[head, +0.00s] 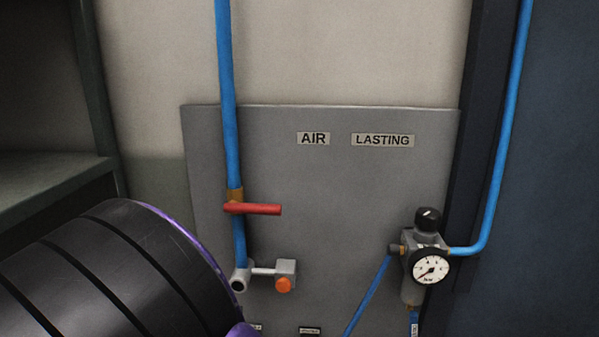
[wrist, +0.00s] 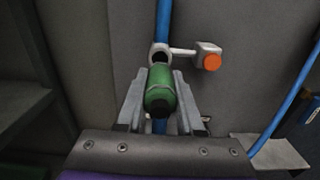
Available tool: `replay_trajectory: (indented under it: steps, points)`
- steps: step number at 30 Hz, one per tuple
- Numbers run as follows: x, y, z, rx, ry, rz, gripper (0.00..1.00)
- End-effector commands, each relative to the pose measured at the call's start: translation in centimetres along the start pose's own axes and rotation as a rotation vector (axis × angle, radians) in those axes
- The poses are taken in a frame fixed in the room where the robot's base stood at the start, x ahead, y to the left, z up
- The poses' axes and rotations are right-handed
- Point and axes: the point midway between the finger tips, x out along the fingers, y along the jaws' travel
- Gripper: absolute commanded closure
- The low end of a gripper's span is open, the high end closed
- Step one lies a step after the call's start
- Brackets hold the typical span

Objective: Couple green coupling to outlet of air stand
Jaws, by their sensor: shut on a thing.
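The green coupling (wrist: 160,90) is between the two grey fingers of my gripper (wrist: 160,78), which is shut on it in the wrist view. The outlet (wrist: 160,56), a pale metal fitting with a dark round opening, shows just beyond the coupling's far end. I cannot tell whether the coupling touches it. In the head view the outlet (head: 240,281) sits at the lower end of the blue pipe (head: 228,90) on the grey panel. My arm fills the lower left there, and the coupling and fingers are out of sight.
A red lever (head: 254,209) sits crosswise on the pipe above the outlet. A small block with an orange button (head: 284,284) is right of the outlet. A regulator with a gauge (head: 430,268) and a blue hose (head: 368,295) are further right. A shelf (head: 55,185) stands left.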

Motion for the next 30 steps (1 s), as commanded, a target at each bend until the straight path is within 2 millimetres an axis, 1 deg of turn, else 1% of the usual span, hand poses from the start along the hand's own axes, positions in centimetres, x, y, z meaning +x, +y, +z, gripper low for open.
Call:
replay_trajectory:
  steps: [16,30]
  points:
    - [2.1,0.0,0.0,0.000,-0.001,-0.001,1.00]
    - [2.3,0.0,0.0,0.000,-0.001,0.000,1.00]
